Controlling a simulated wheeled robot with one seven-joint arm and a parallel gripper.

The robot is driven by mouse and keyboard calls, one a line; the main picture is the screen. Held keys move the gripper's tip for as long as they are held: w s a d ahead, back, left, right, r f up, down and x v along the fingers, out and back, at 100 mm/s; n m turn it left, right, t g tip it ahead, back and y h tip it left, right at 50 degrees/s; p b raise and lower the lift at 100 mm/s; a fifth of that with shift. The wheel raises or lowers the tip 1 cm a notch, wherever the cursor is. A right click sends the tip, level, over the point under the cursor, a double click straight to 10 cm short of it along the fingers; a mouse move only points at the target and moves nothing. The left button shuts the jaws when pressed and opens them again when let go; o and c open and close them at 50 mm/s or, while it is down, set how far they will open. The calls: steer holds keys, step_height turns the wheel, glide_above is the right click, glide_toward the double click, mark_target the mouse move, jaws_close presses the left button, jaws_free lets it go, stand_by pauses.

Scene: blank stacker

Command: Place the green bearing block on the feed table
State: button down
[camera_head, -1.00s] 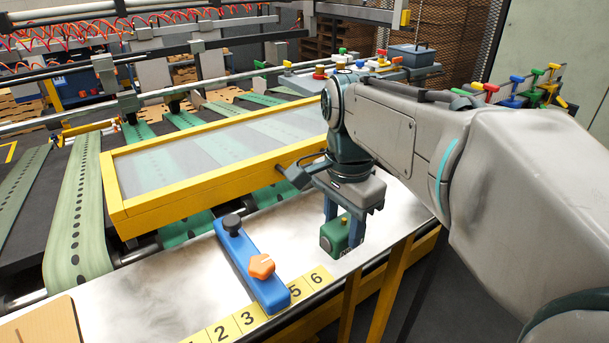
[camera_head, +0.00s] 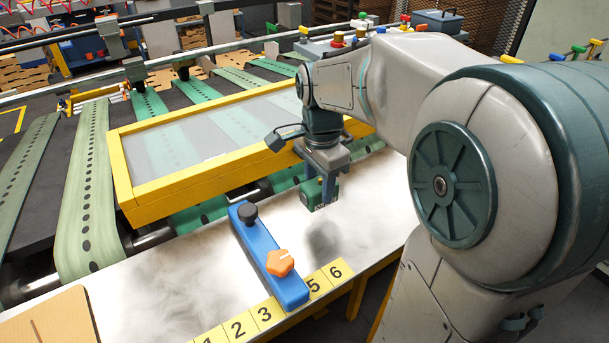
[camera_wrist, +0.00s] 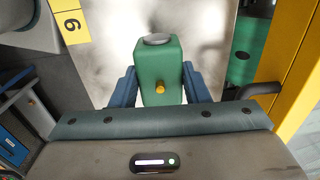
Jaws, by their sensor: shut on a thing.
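The green bearing block (camera_head: 313,194) is held in my gripper (camera_head: 321,190) above the metal feed table (camera_head: 370,205). A dark shadow lies on the table below and in front of it, so the block looks raised off the surface. In the wrist view the block (camera_wrist: 160,70) sits between the two blue fingers of my gripper (camera_wrist: 161,85), with a brass fitting on its near face and a grey round cap on its end. The bare table top (camera_wrist: 205,35) shows behind it.
A blue bar stop (camera_head: 262,250) with an orange knob lies across the table left of the block. A numbered yellow strip (camera_head: 265,313) runs along the front edge. A yellow-framed guard (camera_head: 170,206) stands behind. The table right of the bar is clear.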

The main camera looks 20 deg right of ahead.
steer(key=shift+w+a+f, duration=0.2)
steer(key=shift+w+f, duration=0.1)
steer(key=shift+w, duration=0.2)
steer(key=shift+w+a+f, duration=0.15)
steer(key=shift+w+f, duration=0.1)
steer(key=shift+w, duration=0.2)
steer(key=shift+f+p, duration=0.5)
steer(key=shift+f, duration=1.5)
steer(key=shift+f, duration=0.2)
steer(key=c, duration=0.8)
jaws_free()
steer(key=shift+r, duration=0.1)
